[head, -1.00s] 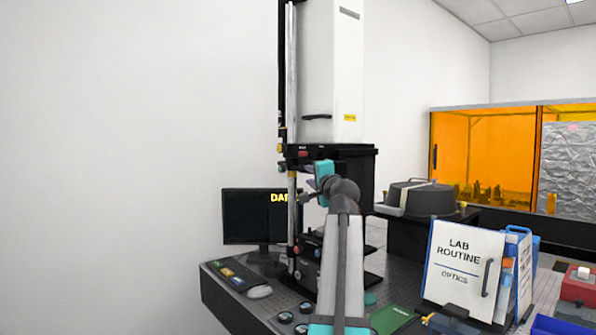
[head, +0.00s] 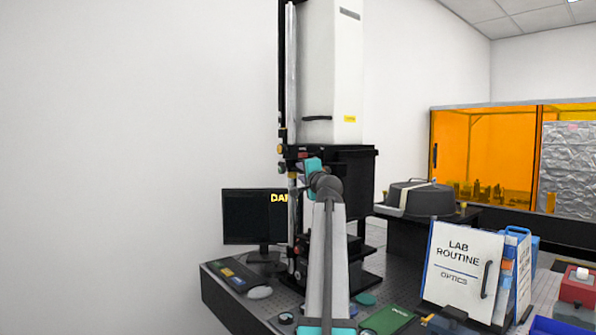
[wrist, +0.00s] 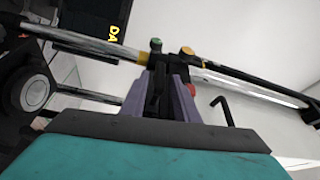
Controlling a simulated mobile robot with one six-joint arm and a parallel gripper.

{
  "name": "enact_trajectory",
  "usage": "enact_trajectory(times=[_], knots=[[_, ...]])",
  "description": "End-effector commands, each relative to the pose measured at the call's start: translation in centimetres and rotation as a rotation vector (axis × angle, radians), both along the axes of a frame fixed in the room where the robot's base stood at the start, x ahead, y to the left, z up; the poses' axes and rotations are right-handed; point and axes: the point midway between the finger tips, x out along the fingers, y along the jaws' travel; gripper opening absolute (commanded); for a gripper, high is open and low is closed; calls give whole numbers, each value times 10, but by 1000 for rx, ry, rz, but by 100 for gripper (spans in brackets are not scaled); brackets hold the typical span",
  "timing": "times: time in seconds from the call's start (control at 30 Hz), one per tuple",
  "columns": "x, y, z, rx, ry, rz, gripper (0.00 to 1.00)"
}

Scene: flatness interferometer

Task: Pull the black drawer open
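A black box-like section (head: 352,170) sits under the tall white housing of the instrument in the head view. I cannot make out which part of it is the drawer front, and my wrist covers some of it. My gripper (wrist: 158,85) is at the left front of this section. Its two purple fingers stand apart in the wrist view, with a narrow dark piece between them. I cannot tell whether they grip it. In the head view my teal wrist hides the fingertips. Green, yellow and red knobs show just beyond the fingers.
The white housing (head: 330,70) carries a thin black handle (head: 317,118). A monitor (head: 253,216) stands at left on the perforated black table (head: 222,292). A Lab Routine sign (head: 460,265) stands at right. A metal post runs close past my fingers.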

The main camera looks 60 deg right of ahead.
Motion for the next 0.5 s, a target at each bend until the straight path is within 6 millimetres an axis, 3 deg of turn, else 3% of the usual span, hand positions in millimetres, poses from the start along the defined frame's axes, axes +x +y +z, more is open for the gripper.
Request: enact_trajectory(times=[0.2,0.5], knots=[[18,-17,3,1,1,0,28],[30,-26,3,-1,1,0,28]])
